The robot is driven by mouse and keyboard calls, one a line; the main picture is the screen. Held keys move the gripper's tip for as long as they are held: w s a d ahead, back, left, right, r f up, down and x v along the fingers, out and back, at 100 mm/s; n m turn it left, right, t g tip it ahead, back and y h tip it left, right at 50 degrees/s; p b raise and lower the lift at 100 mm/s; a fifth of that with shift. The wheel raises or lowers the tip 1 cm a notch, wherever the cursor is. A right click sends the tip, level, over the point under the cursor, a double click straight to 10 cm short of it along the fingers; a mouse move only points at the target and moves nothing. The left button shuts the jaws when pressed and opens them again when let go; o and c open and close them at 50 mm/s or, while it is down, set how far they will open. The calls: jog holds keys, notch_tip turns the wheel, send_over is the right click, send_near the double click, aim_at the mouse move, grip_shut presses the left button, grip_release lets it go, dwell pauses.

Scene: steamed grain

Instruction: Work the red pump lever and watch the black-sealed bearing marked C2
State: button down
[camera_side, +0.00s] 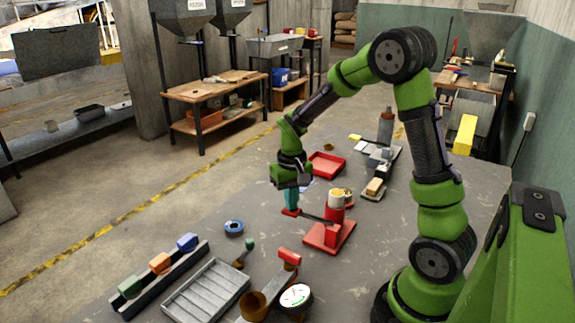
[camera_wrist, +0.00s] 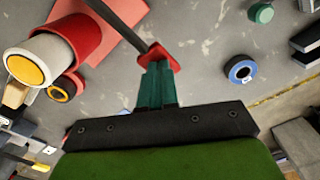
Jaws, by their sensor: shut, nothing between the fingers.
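The red pump (camera_side: 328,236) stands on the table, a red cylinder with a white and yellow top (camera_wrist: 27,68). Its dark lever arm (camera_side: 314,216) runs left to a red end plate (camera_side: 290,212), also in the wrist view (camera_wrist: 159,55). My gripper (camera_side: 291,207) points down, teal fingers together and empty, tips at the red end plate; whether they press on it I cannot tell. Beside the pump cylinder is a small round part with a black ring and yellow centre (camera_wrist: 61,90), possibly the bearing; no C2 mark is legible.
A blue ring (camera_side: 233,227) lies left of the pump. A rack with coloured blocks (camera_side: 160,264), a grey slotted tray (camera_side: 205,291) and a white-faced gauge (camera_side: 296,297) stand nearer the camera. A red tray (camera_side: 326,166) lies behind the pump. Bare table surrounds the lever.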

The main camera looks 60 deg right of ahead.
jog(key=shift+f, duration=0.95)
jog(key=shift+r, duration=3.85)
